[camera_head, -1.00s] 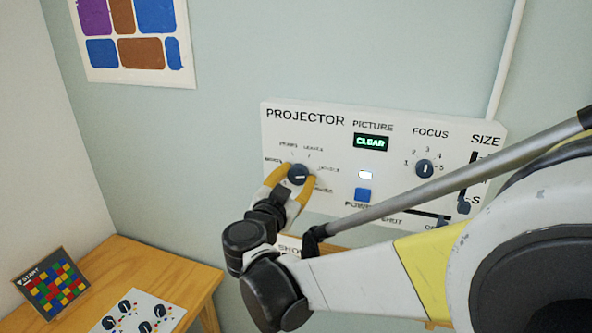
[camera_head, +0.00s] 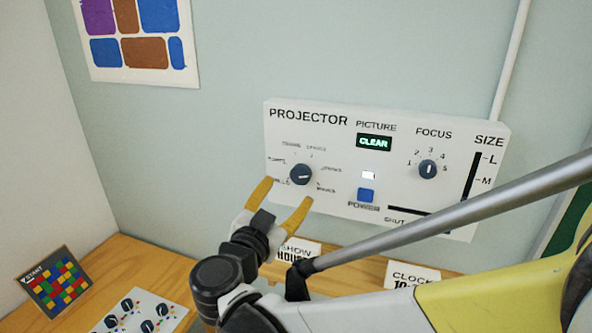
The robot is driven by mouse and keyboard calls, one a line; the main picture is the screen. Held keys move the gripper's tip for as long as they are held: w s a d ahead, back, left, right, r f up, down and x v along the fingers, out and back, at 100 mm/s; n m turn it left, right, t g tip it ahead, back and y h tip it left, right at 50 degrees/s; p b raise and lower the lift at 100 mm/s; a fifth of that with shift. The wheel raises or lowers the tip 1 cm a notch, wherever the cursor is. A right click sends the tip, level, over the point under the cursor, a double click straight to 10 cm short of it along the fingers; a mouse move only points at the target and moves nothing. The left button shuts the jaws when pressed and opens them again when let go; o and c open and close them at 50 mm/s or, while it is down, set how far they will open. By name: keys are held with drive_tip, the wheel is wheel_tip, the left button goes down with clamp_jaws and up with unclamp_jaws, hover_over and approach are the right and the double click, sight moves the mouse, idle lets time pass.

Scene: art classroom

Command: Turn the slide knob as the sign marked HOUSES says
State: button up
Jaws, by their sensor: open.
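The slide knob (camera_head: 301,174) is a dark dial at the left of the white projector panel (camera_head: 330,200). Its white mark lies close to level. Several small labels ring it, too blurred to read surely, so I cannot tell which one the mark points to. The sign (camera_head: 297,251) reading SHOW HOUSES stands below the panel, partly behind my arm. My gripper (camera_head: 282,196) has two yellow fingers, open and empty, just below and left of the knob, apart from it.
The panel also holds a lit CLEAR display (camera_head: 373,142), a blue power button (camera_head: 366,195), a focus knob (camera_head: 427,169) and a size slider slot (camera_head: 471,178). A second sign (camera_head: 412,275) starts with CLOCK.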

drive_tip(key=v, duration=0.3)
drive_tip(key=shift+s, duration=0.25)
drive_tip(key=s+d+f+n+g+b, duration=0.15)
drive_tip(key=d+f+g, duration=0.3)
drive_tip(key=d, duration=0.45)
drive_tip(key=s+d+f+n+g+b, duration=0.1)
drive_tip(key=s+d+f+n+g, duration=0.15)
drive_tip(key=d+f, duration=0.55)
drive_tip(key=s+d+f+n+g+y+b, duration=0.1)
drive_tip(key=s+d+f+n+y, duration=0.1)
drive_tip(key=s, duration=0.4)
drive_tip(key=s+d+f+n+g+y+b, duration=0.1)
drive_tip(key=s+d+f+n+g+y, duration=0.1)
drive_tip(key=s, duration=0.4)
drive_tip(key=shift+s+d+f+y, duration=0.25)
drive_tip(key=shift+d+f+y, duration=0.3)
drive_tip(key=shift+y, duration=0.55)
drive_tip(key=shift+r, duration=0.1)
